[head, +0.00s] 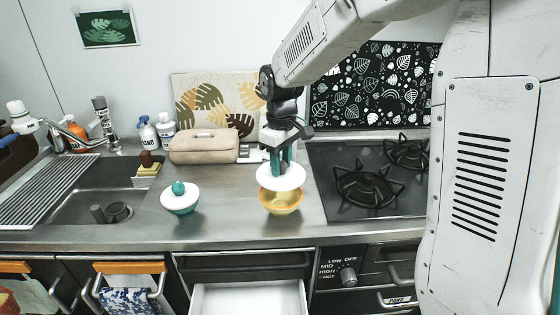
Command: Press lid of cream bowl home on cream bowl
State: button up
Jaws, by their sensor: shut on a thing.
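The bowl below my gripper looks amber-yellow (281,208) rather than pale cream; it stands on the steel counter left of the stove. A round white lid (281,180) is over its mouth and hides the far rim. The near rim shows below the lid, and I cannot tell whether they touch. My gripper (281,166) points down from above, its teal fingers shut on the top of the lid. The lid's knob is hidden between the fingers.
A teal bowl with a white lid and teal knob (180,197) stands to the left. Behind are a beige case (204,147) and a leaf-patterned board (215,105). The stove (366,185) is close on the right. An open white drawer (248,299) juts out below the counter edge.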

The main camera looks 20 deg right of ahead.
aim_at(281, 177)
jog(key=shift+f, duration=2.35)
jog(key=shift+f, duration=0.7)
jog(key=o, duration=1)
jog(key=shift+o, duration=0.2)
